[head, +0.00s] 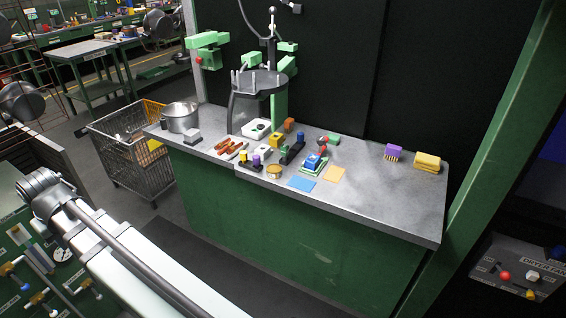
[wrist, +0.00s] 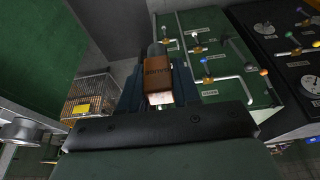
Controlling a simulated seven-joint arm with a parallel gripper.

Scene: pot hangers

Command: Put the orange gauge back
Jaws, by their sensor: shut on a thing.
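The orange gauge (wrist: 158,70), a brown-orange block with dark lettering and a pale end, is in the wrist view between the fingers. My gripper (wrist: 160,88) is shut on it and holds it off any surface. In the wrist view, a green panel with levers and labels lies beyond it. In the head view neither the gripper nor the held gauge shows; only my arm crosses the lower left.
A grey-topped workbench (head: 370,185) holds a metal pot (head: 181,117), blocks, a yellow sponge-like stack (head: 427,162) and a small brown-orange block (head: 289,125). A wire cart (head: 133,150) stands left of it. The bench's right front is clear. Lever panels (wrist: 210,60) fill the wrist view's right.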

